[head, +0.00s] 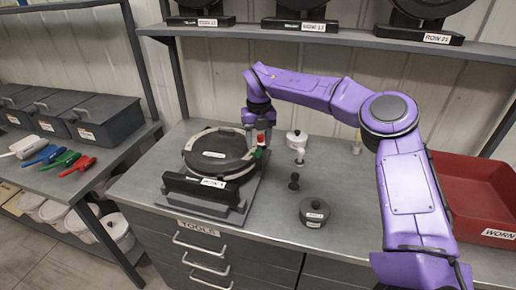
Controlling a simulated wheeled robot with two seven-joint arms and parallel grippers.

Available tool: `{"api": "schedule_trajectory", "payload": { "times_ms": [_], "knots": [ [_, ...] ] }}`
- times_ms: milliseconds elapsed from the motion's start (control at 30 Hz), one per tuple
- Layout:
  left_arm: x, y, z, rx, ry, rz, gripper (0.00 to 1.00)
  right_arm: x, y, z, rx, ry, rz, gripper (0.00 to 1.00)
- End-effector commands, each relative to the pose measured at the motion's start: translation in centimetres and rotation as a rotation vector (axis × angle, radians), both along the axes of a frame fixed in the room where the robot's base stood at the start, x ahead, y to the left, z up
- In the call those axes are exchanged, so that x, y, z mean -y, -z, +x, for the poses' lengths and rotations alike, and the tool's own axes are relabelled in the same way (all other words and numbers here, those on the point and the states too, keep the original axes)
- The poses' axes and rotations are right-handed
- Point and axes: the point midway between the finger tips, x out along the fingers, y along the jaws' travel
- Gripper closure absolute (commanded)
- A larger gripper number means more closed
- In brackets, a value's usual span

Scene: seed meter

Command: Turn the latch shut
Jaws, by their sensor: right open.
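The seed meter (212,150) is a round, dark-lidded housing on a grey base plate on the workbench, with a row label (213,183) on its front bar. A small red part (261,139), which looks like the latch, shows at its right edge with a green patch just below. My right gripper (259,135) points down at that edge, right over the red part, and is open. Its fingers are small here and partly cover the latch, so I cannot tell whether they touch it or how far it is turned. My left gripper is not in view.
A red bin (475,190) is at the right. A shelf (330,37) runs above.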

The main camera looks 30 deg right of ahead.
Motion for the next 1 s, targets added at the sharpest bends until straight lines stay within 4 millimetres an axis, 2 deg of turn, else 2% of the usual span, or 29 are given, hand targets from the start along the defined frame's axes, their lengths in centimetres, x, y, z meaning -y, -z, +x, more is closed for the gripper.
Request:
{"api": "schedule_trajectory", "payload": {
  "times_ms": [133,300,467,900,1000],
  "knots": [
    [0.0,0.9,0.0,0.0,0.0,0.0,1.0,-0.1,-3.6,0.2,0.004,0.001,-0.003,0.5],
    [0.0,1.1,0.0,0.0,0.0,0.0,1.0,-0.1,-6.6,0.1,0.002,0.0,-0.002,0.5],
    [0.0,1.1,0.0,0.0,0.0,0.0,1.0,-0.1,-7.5,0.1,0.0,-0.001,-0.001,0.5],
    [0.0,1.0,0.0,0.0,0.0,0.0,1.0,-0.1,-7.5,0.1,-0.001,-0.001,-0.001,0.5],
    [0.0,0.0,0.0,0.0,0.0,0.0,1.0,-0.1,-8.6,0.1,0.0,-0.001,0.0,0.5]
  ]
}}
